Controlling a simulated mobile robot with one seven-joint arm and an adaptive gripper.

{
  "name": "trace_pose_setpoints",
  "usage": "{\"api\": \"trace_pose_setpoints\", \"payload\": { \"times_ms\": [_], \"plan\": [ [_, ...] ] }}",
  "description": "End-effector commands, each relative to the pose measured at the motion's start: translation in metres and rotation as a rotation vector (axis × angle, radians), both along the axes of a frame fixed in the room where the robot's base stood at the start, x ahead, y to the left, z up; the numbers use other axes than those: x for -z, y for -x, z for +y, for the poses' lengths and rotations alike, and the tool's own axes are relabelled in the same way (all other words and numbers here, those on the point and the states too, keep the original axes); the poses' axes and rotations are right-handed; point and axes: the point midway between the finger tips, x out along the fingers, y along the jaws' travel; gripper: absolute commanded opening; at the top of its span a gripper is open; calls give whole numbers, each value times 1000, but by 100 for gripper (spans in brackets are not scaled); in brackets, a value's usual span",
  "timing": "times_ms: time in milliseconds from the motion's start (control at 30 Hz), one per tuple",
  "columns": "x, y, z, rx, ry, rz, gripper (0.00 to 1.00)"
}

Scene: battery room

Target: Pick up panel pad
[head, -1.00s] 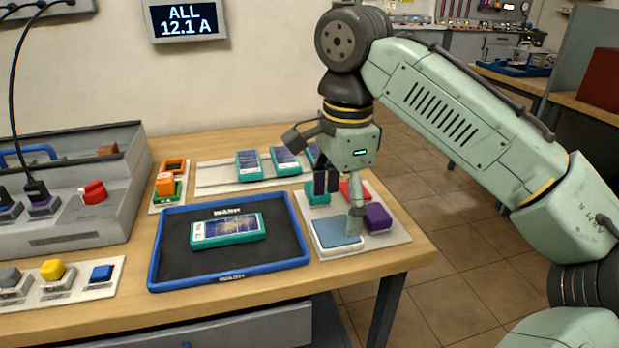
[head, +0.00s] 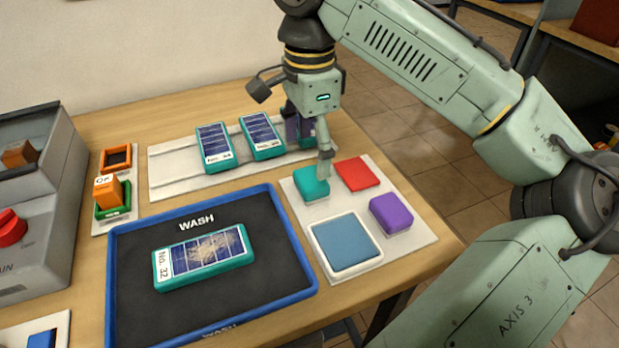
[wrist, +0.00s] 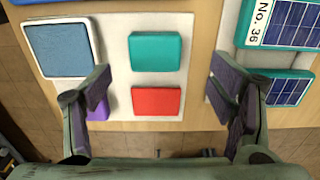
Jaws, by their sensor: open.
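A white board (head: 297,205) holds a teal pad (head: 308,186), a red pad (head: 357,174), a purple pad (head: 391,215) and a blue pad (head: 345,243) in a white tray. No label shows which is the panel pad. My gripper (head: 311,152) is open and empty above the back of the board, one finger hanging in front of the teal pad's right edge. In the wrist view, the teal pad (wrist: 154,50) and red pad (wrist: 155,101) lie between my spread fingers (wrist: 162,92). The left finger partly hides the purple pad (wrist: 99,104).
A blue-rimmed wash tray (head: 295,247) holds panel No. 32 (head: 204,257). An orange block (head: 108,190) sits at left. The table's right edge is close to the board.

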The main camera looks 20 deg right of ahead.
Motion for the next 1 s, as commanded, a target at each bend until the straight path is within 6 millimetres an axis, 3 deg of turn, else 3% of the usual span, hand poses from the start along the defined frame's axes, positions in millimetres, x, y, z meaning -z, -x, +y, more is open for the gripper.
{"api": "trace_pose_setpoints", "payload": {
  "times_ms": [233, 533, 800, 1000],
  "plan": [
    [19, 3, 0, 0, -1, 1, 77],
    [60, 8, 0, 0, -1, 0, 77],
    [64, 8, 0, -1, -1, -1, 77],
    [64, 7, 0, -1, -1, -1, 64]
  ]
}}
